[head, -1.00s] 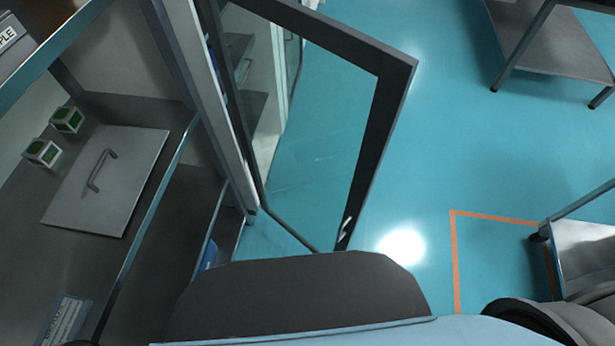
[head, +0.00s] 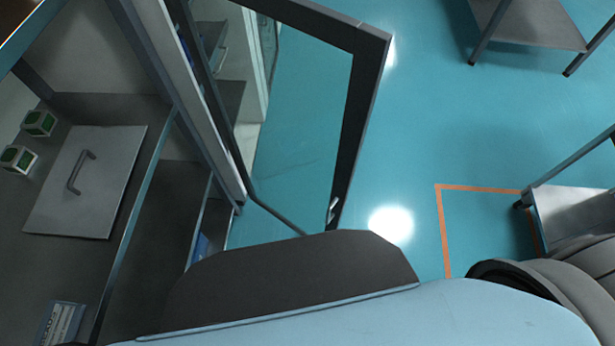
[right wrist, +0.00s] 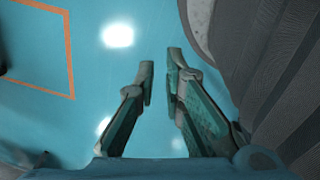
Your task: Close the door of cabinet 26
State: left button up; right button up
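A cabinet door (head: 343,150) with a dark frame and a clear pane stands open in the head view, swung out over the blue floor. A small light handle (head: 333,210) sits near its lower free corner. The cabinet (head: 232,88) behind it shows light walls and shelves. No number is readable on it. My right gripper (right wrist: 161,75) shows in the right wrist view, its fingers apart with only floor between and beyond them. It is not touching the door there. My left gripper is not in view.
A metal shelf unit (head: 140,218) stands at the left, close to the door, with a handled plate (head: 85,180) and two green-and-white cubes (head: 38,123). Metal carts (head: 575,205) stand at the right. Orange tape (head: 443,230) marks the floor. Floor right of the door is clear.

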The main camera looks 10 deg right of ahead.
jog(key=shift+h, duration=0.4)
jog(key=d+f+b, duration=0.4)
jog(key=f+b, duration=0.1)
grip_shut()
jog(key=w+d+f+n+t+h+b, duration=0.1)
jog(key=w+d+f+n+t+b, duration=0.1)
jog(key=w+d+b, duration=0.45)
jog(key=w+d+f+n+t+b, duration=0.2)
jog(key=w+d+t+b, duration=0.1)
jog(key=w+d+b, duration=0.3)
jog(key=w+r+n+t+y+b, duration=0.1)
jog(key=w+r+n+t+b, duration=0.25)
jog(key=w, duration=0.75)
jog(key=w+a+r+n+t+y+b, duration=0.2)
jog(key=w+a+r+n+y+b, duration=0.15)
jog(key=a+r+n+y, duration=0.3)
jog(key=w+a+r+n+t+y+b, duration=0.1)
jog(key=w+a+r+n+y+b, duration=0.1)
jog(key=w+a+r+n+y, duration=0.35)
jog(key=s+a+r+n+g+y+p, duration=0.1)
jog(key=s+a+r+n+g+y, duration=0.7)
jog(key=s+a+n, duration=0.4)
jog(key=w+a+r+h+b, duration=0.1)
jog(key=w+a, duration=0.5)
jog(key=w, duration=0.1)
jog(key=shift+r+n, duration=0.2)
jog(key=shift+n, duration=0.15)
